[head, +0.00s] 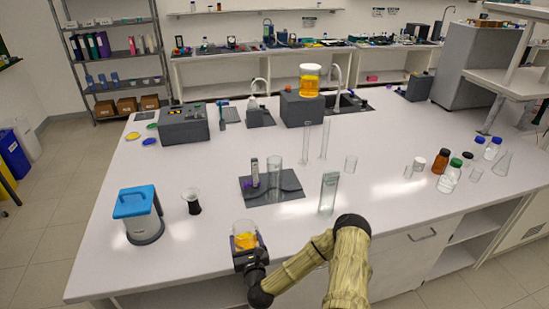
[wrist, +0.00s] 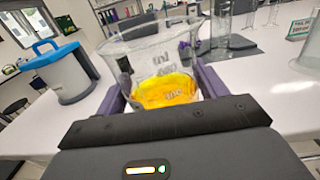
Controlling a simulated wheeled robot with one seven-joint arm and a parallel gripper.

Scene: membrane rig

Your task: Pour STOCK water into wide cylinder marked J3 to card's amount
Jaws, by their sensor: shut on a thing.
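My gripper (head: 247,252) is shut on a clear beaker (head: 245,237) holding yellow-orange liquid, above the bench's front edge. In the wrist view, the fingers grip the beaker (wrist: 163,88) on both sides and it looks nearly upright. A wide clear cylinder (head: 275,174) stands on a dark mat (head: 291,193), beyond and right of my gripper; its mark is unreadable. A small upright holder with a purple part (head: 255,172) stands left of it. No STOCK label is legible.
A blue-lidded grey container (head: 138,214) and a small dark-bottomed glass (head: 192,201) stand to the left. Two tall thin cylinders (head: 315,142) stand behind the mat. A jar of yellow liquid (head: 310,80) sits on a grey box. Bottles (head: 451,176) stand right.

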